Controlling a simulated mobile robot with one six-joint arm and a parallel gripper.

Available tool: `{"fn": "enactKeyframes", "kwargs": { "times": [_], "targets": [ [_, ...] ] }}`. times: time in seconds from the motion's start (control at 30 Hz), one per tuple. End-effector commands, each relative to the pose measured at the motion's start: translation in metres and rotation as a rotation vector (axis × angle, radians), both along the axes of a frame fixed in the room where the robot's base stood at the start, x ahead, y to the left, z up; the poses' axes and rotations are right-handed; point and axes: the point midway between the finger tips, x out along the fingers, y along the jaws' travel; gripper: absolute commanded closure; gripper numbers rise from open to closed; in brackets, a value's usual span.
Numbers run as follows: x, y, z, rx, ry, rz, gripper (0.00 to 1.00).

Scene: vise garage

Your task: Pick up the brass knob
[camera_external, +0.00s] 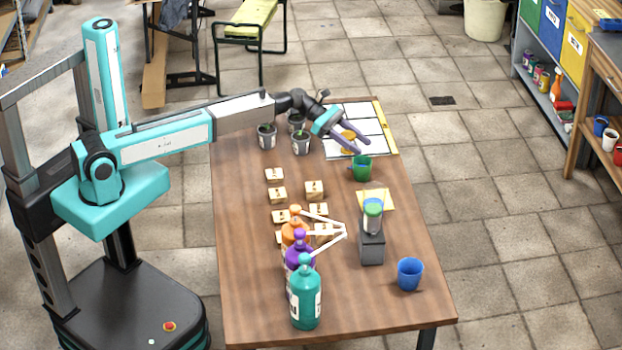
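No thing here can be made out for certain as a brass knob. A small orange-gold object (347,150) shows at the white sectioned board (373,110), partly hidden behind my gripper's fingers; it is too small to tell its shape. My gripper (364,147) reaches over the near right part of the board and points down to the right. The fingertips are close above the green cup (362,171).
Potted plants (267,138) stand left of the board. Small labelled wooden blocks (314,188) lie mid-table. The table's right front is mostly clear.

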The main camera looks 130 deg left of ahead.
Motion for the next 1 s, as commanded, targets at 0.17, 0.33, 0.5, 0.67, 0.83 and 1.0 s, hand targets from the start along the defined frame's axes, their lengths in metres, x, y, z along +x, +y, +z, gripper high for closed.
{"fn": "enactKeyframes", "kwargs": {
  "times": [0.17,0.33,0.5,0.67,0.83,1.0],
  "targets": [
    [0.000,0.000,0.001,0.000,-0.001,0.000,0.88],
    [0.000,0.000,0.001,0.000,-0.001,0.000,0.88],
    [0.000,0.000,0.003,0.000,-0.001,0.000,0.88],
    [0.000,0.000,0.011,0.001,-0.001,0.000,0.88],
    [0.000,0.000,0.029,0.002,-0.002,0.000,0.88],
    [0.000,0.000,0.053,0.003,-0.002,0.000,0.88]
  ]
}}
